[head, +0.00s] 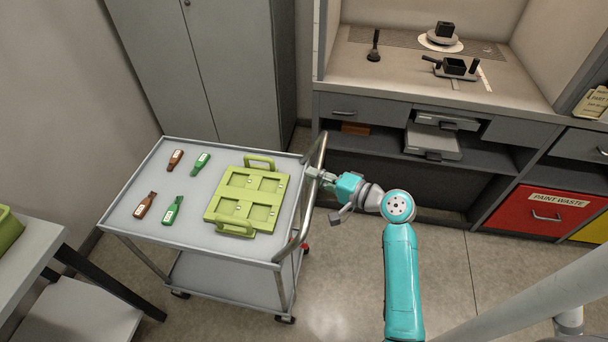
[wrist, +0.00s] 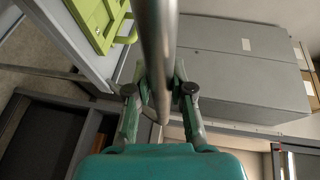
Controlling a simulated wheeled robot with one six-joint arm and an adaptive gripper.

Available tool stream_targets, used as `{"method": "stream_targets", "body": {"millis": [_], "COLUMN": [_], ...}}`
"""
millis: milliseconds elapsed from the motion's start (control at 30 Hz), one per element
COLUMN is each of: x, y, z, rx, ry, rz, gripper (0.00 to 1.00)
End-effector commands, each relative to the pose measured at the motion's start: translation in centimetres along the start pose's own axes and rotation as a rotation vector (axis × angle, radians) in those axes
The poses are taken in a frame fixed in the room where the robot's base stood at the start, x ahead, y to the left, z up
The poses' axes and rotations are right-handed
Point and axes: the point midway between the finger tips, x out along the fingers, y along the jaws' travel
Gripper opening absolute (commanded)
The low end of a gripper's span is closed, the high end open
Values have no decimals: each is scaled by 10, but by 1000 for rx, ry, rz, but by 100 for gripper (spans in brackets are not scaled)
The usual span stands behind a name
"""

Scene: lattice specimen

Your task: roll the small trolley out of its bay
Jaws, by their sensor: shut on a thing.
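The small trolley (head: 140,234) is a grey two-shelf cart on castors, at the left of the head view. Its curved push handle (head: 308,205) rises at its right end. My gripper (head: 318,176) reaches the handle from the right and is shut on its bar. In the wrist view the handle bar (wrist: 158,45) runs between the two fingers of my gripper (wrist: 160,88). The lower shelf (head: 215,277) looks empty.
A grey cabinet (head: 215,60) stands behind the trolley. A workbench with drawers (head: 365,108) and a red paint waste bin (head: 540,215) is at the right. A pale table (head: 28,250) is close at the left. Floor (head: 345,275) is clear right of the trolley.

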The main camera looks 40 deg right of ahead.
Motion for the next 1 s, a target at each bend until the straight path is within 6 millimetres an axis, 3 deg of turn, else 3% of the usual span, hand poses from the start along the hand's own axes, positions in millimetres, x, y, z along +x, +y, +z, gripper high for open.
{"method": "stream_targets", "body": {"millis": [500, 533, 633, 1000], "x": [-7, -7, -7, -10], "y": [3, 3, 3, 2], "z": [-2, -2, -2, -3], "rx": [1, 1, 1, 0], "ry": [-3, -3, -2, 0], "rz": [3, 3, 2, 1], "gripper": [0, 24, 48, 48]}}
